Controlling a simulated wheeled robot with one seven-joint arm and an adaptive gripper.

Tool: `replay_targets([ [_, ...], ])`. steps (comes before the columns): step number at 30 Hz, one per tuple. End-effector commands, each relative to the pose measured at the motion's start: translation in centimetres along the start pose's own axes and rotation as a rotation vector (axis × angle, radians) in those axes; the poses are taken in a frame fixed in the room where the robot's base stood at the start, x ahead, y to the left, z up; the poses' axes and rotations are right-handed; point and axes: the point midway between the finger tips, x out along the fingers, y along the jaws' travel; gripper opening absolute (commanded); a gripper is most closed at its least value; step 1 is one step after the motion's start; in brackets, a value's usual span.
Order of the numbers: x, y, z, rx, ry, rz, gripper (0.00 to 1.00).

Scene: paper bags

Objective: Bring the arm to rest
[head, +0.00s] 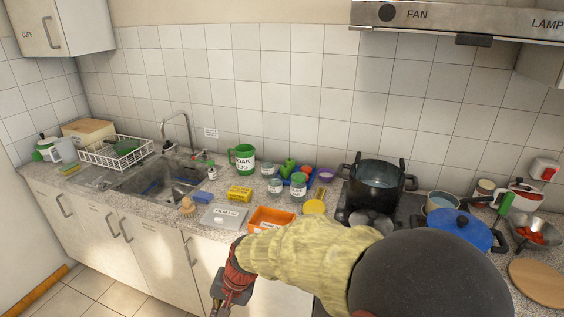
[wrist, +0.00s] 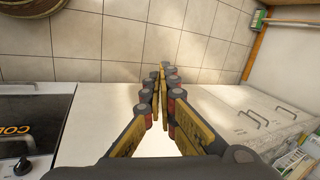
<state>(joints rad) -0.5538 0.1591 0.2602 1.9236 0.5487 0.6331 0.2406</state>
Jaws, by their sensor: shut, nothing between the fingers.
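My gripper (head: 229,294) is low in front of the counter's front edge in the head view, at the end of my arm, which reaches in from the lower right. In the wrist view my gripper (wrist: 166,72) has its fingers together with nothing between them. It points down past the white cabinet fronts toward the tiled floor (wrist: 125,38). No object is in contact with the fingers that I can see.
The counter (head: 150,190) holds a sink (head: 160,180), an orange tray (head: 272,218), a green jug (head: 243,158) and a black pot (head: 378,180) on the stove. A blue lid (head: 455,230) is at the right. The oven front (wrist: 30,115) is at left in the wrist view.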

Motion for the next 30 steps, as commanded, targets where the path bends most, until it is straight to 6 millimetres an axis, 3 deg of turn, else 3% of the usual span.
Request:
replay_targets([
  [1,-2.7,2.0,0.7,-0.058,0.007,0.022,0.0],
  [6,-9.9,9.1,3.6,-0.239,0.017,0.121,0.0],
  [12,-16.9,17.0,7.1,-0.35,0.064,0.234,0.0],
  [18,-22.4,23.3,10.3,-0.346,0.171,0.325,0.0],
  [22,-25.6,25.7,11.6,-0.307,0.282,0.352,0.0],
  [30,-30.9,27.1,12.3,-0.22,0.469,0.355,0.0],
])
